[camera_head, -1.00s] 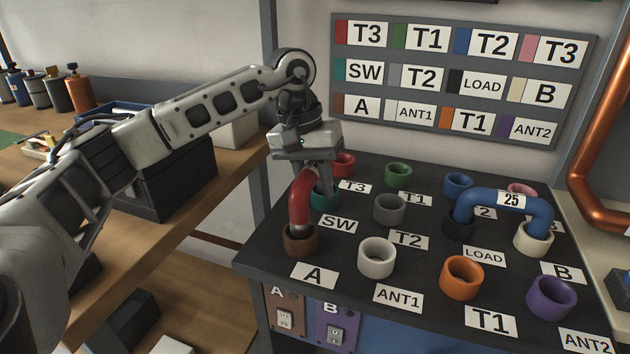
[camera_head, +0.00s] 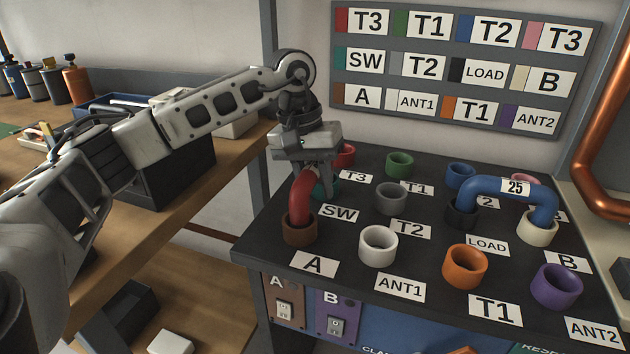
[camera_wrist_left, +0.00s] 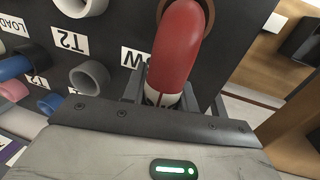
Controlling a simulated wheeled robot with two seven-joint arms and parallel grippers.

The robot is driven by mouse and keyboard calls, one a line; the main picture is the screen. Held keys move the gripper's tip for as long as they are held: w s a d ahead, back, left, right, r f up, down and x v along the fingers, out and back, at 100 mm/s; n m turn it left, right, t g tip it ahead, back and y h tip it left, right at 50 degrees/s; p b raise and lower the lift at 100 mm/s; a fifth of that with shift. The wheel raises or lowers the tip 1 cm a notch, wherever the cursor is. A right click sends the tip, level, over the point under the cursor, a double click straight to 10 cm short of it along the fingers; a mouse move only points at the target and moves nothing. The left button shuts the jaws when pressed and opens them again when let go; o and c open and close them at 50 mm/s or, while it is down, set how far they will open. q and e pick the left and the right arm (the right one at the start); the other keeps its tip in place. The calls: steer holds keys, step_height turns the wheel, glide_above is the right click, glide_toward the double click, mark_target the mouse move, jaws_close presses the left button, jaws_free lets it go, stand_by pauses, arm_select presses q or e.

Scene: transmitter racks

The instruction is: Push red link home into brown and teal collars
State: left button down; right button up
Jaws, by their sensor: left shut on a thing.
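The red link (camera_head: 301,195) is a bent tube in the head view. Its near leg stands in the brown collar (camera_head: 299,230) at label A. Its other end goes down beside my left gripper (camera_head: 320,188) toward the teal collar (camera_head: 326,190) at label SW, which the gripper partly hides. In the left wrist view my left gripper (camera_wrist_left: 165,100) is shut on the red link (camera_wrist_left: 180,45), and the brown collar (camera_wrist_left: 205,12) shows around its far end. How deep the far leg sits in teal is hidden. My right gripper is not in view.
A blue link (camera_head: 500,187) marked 25 bridges the black collar (camera_head: 461,214) and the cream collar (camera_head: 538,229). A white collar (camera_head: 378,246), a grey collar (camera_head: 391,199) and a red collar (camera_head: 344,156) stand close to the red link. A label board (camera_head: 455,75) is behind.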

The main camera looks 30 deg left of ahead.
arm_select(q)
steer(key=shift+f, duration=0.15)
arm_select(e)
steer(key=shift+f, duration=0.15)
arm_select(q)
steer(key=c, duration=1)
jaws_free()
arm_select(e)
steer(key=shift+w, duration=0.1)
arm_select(q)
steer(key=shift+a+r, duration=0.1)
steer(key=shift+r, duration=0.45)
steer(key=a+r, duration=0.1)
steer(key=r, duration=0.4)
steer(key=a+r+p, duration=0.1)
steer(key=r, duration=0.3)
steer(key=r+p, duration=0.1)
steer(key=r, duration=0.4)
steer(key=shift+s+a+r, duration=0.3)
steer(key=shift+s+a, duration=0.1)
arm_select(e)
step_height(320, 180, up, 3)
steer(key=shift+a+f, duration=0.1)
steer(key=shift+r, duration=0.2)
